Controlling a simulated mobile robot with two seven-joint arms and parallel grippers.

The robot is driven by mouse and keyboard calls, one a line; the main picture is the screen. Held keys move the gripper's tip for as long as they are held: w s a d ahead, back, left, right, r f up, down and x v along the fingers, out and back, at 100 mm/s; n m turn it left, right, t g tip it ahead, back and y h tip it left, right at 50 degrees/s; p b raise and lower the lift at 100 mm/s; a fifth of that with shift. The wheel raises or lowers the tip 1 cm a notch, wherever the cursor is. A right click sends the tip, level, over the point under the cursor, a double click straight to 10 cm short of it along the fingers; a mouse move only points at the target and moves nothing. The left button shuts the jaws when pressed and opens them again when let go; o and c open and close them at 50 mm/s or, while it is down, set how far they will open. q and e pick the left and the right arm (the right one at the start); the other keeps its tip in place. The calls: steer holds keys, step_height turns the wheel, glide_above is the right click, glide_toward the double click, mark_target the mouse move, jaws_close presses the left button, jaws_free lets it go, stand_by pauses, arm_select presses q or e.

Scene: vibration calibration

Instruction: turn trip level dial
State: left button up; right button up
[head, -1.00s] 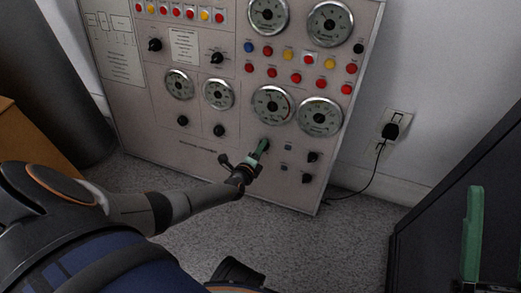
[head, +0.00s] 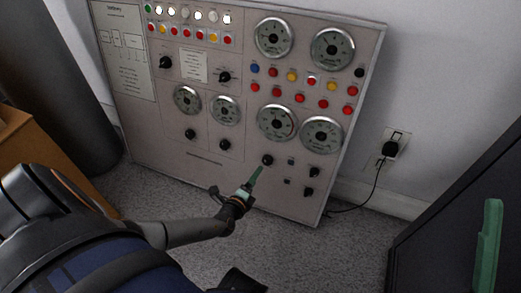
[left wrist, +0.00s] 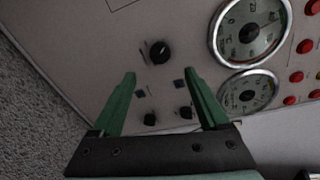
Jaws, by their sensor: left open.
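The control panel (head: 215,172) leans at the wall and bears several black dials; their labels are too small to read, so I cannot tell which is the trip level dial. My left gripper (head: 257,174) is open and empty, just below and left of a black dial (head: 267,160) under the lower gauges. In the left wrist view that dial (left wrist: 160,52) shows just beyond the gap between the green fingertips (left wrist: 160,76), apart from them. Of my right gripper only a green finger (head: 488,245) shows at the lower right.
Two more black knobs (head: 313,172) (head: 309,191) and small square buttons (head: 291,161) sit right of the dial. Gauges (head: 277,122) and coloured lamps are above. A plug with a cable (head: 390,149) is on the wall at right. Grey carpet (head: 300,255) lies in front.

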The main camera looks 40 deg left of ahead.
arm_select(q)
steer(key=v, duration=0.3)
steer(key=shift+s+r+p, duration=0.1)
steer(key=shift+s+p, duration=0.1)
steer(key=shift+p, duration=0.15)
arm_select(e)
steer(key=shift+r, duration=0.65)
steer(key=shift+d+r, duration=0.1)
